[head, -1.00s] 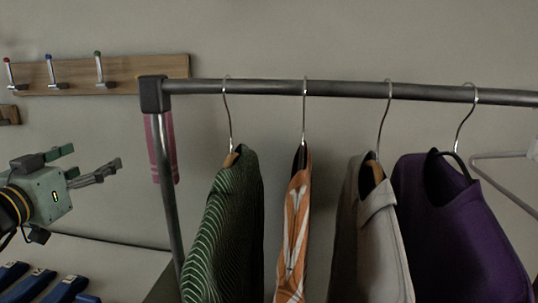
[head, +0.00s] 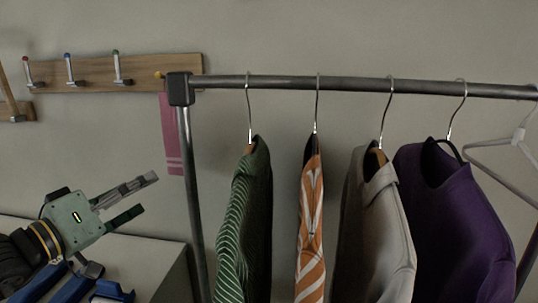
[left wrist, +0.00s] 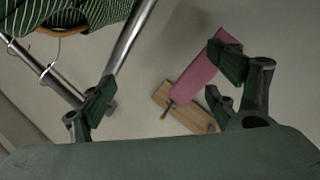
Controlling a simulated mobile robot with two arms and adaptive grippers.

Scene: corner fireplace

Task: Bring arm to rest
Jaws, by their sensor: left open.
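My left gripper (head: 140,200) is at the lower left of the head view, left of the clothes rack's upright post. Its two fingers are apart with nothing between them, pointing right. In the left wrist view its fingers (left wrist: 167,90) stand wide apart, with the wall, the rack's post and a pink cloth behind them. My right gripper does not show in either view.
A metal clothes rack (head: 290,82) holds a green striped shirt (head: 245,220), an orange patterned garment (head: 311,230), a grey garment (head: 375,240) and a purple one (head: 455,220). A wooden hook board (head: 140,72) and a pink cloth (head: 170,130) hang behind. Blue-handled things lie lower left.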

